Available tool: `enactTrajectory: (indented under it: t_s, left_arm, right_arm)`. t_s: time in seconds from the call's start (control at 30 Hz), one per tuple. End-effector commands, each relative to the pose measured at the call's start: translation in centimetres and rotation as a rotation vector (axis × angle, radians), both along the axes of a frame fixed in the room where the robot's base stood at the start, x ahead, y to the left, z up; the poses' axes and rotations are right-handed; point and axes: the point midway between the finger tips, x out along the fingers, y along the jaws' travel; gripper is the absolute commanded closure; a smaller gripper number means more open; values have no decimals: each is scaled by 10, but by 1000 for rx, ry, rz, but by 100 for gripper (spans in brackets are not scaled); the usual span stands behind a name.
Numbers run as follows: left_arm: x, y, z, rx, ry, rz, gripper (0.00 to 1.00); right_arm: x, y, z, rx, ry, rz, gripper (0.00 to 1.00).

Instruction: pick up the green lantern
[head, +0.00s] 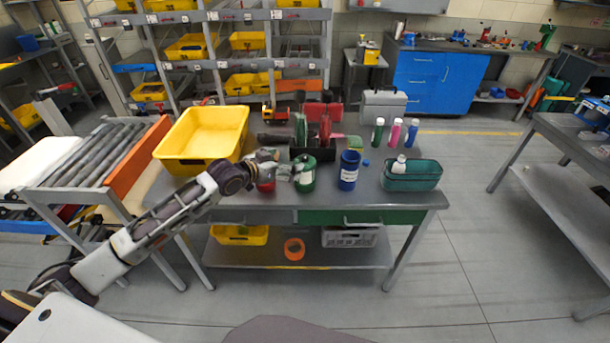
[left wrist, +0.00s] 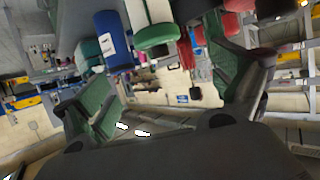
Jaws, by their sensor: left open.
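The green lantern (head: 305,181) stands on the grey workbench (head: 390,208), between a red round object (head: 266,183) and a blue canister (head: 349,178). My left gripper (head: 284,167) is at its left side, close to it, open and empty. My right gripper is not in view.
A yellow bin (head: 205,135) stands at the bench's left, behind my left arm. A teal basket (head: 412,178) with a white bottle is at the right. Behind are a dark tool holder (head: 312,153) and several coloured bottles. The bench's front right is clear.

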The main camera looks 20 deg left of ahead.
Motion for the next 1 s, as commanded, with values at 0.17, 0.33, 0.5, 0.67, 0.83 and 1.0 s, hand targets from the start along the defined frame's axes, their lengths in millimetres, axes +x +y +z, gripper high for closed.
enactTrajectory:
  t_s: [0.17, 0.33, 0.5, 0.67, 0.83, 1.0]
  left_arm:
    - [13, -5, -5, -2, 0, 1, 5]
    - [25, -11, -10, 0, -1, 0, 5]
    - [37, -16, -16, 0, 0, 1, 5]
    - [44, -19, -19, 1, -1, 1, 5]
    - [46, -20, -20, 2, 0, -1, 5]
    - [45, -20, -20, 1, 1, 0, 5]
  right_arm:
    - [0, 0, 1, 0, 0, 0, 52]
    - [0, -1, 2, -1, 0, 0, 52]
    - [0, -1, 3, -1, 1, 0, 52]
    - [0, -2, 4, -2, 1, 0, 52]
    - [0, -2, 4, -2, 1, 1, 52]
    - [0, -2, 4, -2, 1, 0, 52]
